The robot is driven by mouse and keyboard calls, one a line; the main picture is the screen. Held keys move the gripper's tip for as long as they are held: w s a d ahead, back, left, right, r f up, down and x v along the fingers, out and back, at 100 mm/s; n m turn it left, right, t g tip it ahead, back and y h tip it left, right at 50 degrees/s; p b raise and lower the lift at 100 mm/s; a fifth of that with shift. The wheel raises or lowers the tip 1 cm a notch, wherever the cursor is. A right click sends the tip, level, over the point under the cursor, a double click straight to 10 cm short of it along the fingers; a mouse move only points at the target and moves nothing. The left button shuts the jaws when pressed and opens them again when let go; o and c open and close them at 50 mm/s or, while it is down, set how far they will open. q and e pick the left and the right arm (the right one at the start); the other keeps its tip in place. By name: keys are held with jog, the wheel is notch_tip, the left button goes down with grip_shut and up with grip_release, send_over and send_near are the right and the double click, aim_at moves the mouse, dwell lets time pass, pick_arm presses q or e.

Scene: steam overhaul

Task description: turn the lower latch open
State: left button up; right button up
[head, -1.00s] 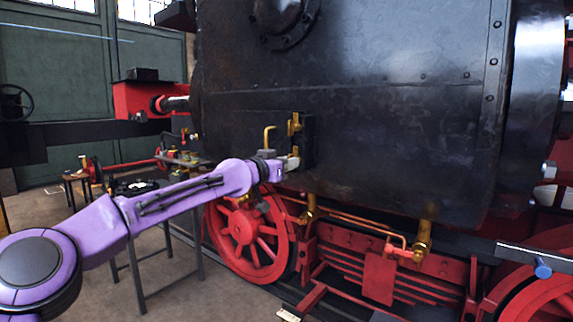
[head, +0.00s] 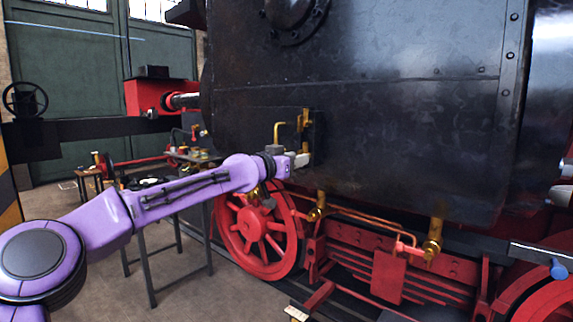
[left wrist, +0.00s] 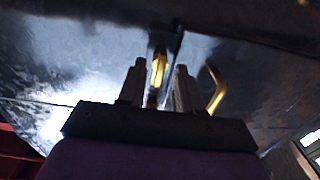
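My left gripper (head: 302,160) is at the small hatch on the side of the black boiler casing, just below an upright brass fitting (head: 306,122). An L-shaped brass handle (head: 279,131) stands left of that fitting. In the left wrist view, my gripper's two fingers (left wrist: 158,88) stand apart. A brass latch piece (left wrist: 158,70) shows in line with the gap between them, with space on both sides. I take it for the lower latch, but its contact with the fingers cannot be told. The brass handle (left wrist: 217,88) is right of the fingers there. In the head view, my gripper hides the hatch's lower part.
Below the casing are a red spoked wheel (head: 258,235), copper piping (head: 365,222) and a brass valve (head: 433,240). A workbench (head: 150,200) with small parts stands behind my left arm. Floor is open at the lower left.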

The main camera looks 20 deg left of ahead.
pick_arm(q)
jog(key=b+v, duration=0.4)
jog(key=v, duration=0.5)
jog(key=shift+s+a, duration=0.2)
jog(key=shift+s, duration=0.1)
jog(key=shift+r, duration=0.1)
